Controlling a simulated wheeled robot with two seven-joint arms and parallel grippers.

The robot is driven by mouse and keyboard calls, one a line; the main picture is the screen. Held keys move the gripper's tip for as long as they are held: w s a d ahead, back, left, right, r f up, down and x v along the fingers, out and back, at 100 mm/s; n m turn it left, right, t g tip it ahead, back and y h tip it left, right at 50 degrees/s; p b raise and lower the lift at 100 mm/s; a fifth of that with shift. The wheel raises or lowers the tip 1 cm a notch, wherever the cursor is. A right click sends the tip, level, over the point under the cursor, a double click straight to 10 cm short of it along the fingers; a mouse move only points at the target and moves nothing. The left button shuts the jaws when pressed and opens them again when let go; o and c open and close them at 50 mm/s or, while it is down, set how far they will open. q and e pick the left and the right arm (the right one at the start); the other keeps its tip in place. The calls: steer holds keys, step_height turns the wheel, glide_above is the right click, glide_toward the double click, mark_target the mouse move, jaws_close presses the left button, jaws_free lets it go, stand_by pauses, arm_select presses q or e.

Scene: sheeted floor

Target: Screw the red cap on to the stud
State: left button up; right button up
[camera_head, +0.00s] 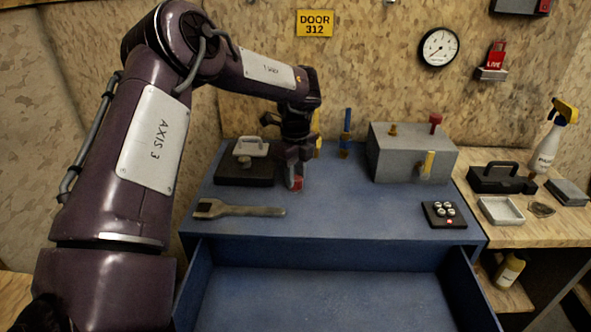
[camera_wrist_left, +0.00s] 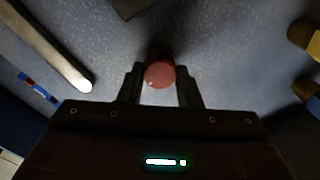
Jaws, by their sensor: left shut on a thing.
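In the left wrist view the cap's round red face (camera_wrist_left: 159,74) sits between the two dark fingertips (camera_wrist_left: 160,85). A dark patch lies just beyond the cap there; I cannot tell whether it is the stud or shadow. I cannot make out the stud for certain in either view. My right gripper is not in view.
A dark block with a pale handle (camera_head: 252,148) stands left of the gripper. A wrench (camera_head: 240,210) lies in front. A grey box (camera_head: 405,155) with red and brass fittings stands right, near a blue upright tool (camera_head: 347,125). An open drawer (camera_head: 320,295) is below.

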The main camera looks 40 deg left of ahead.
arm_select(q)
steer(key=o, duration=1.2)
steer(key=shift+c, duration=1)
